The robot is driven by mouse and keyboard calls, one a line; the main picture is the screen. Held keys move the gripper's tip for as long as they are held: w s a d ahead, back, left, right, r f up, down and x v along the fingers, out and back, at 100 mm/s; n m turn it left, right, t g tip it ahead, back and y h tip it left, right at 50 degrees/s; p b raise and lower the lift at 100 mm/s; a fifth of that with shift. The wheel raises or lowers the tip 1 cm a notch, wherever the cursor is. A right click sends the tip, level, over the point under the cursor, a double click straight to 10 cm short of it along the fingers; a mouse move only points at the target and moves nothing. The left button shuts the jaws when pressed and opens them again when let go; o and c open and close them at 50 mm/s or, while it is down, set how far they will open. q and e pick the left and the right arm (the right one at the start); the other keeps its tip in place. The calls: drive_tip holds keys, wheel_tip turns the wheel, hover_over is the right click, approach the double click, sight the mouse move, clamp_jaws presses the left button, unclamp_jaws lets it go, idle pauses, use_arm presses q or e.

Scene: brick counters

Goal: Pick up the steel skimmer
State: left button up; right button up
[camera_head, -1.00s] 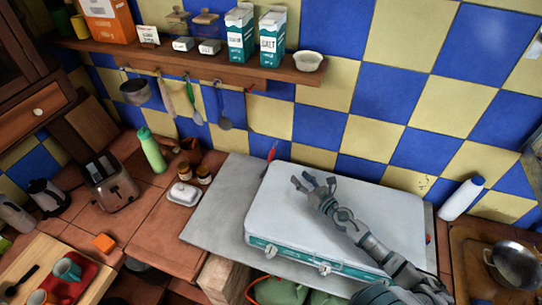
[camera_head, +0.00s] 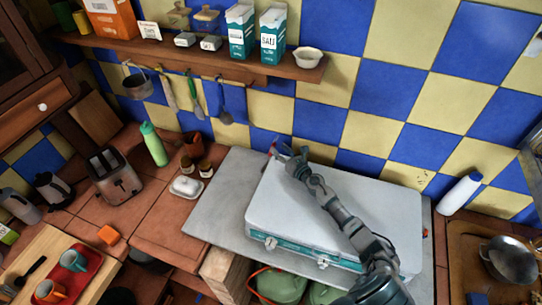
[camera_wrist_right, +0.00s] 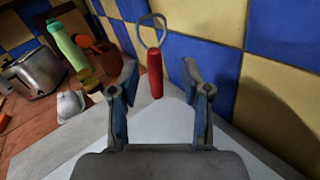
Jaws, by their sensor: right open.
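A tool with a red handle and a thin grey steel loop at its far end, which looks like the steel skimmer (camera_wrist_right: 155,72), shows in the right wrist view. Its handle points toward me and lies between my open fingers, apart from both. Its loop is against the blue and cream wall tiles. My right gripper (camera_wrist_right: 159,78) is open and empty. In the head view the right gripper (camera_head: 291,152) is over the back left corner of the pale case, beside the red handle, which is mostly hidden there. My left gripper is not in view.
The pale case (camera_head: 290,205) lies on a grey slab (camera_head: 210,215) under my right arm. A butter dish (camera_head: 186,188) and small jars stand to the left. The tiled wall is close behind. Utensils hang under the shelf (camera_head: 190,58). A white bottle (camera_head: 459,193) stands at right.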

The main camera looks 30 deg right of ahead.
sight(273, 145)
drive_tip(key=w, duration=0.2)
drive_tip(key=w+a, duration=0.1)
drive_tip(key=shift+w+r, duration=0.1)
drive_tip(key=shift+w, duration=0.3)
drive_tip(key=shift+r, duration=0.1)
drive_tip(key=shift+a, duration=0.1)
drive_tip(key=shift+c, duration=0.3)
drive_tip(key=c, duration=0.8)
drive_tip(key=shift+d, duration=0.3)
clamp_jaws()
wheel_tip(273, 145, up, 10)
drive_tip(key=p, duration=0.6)
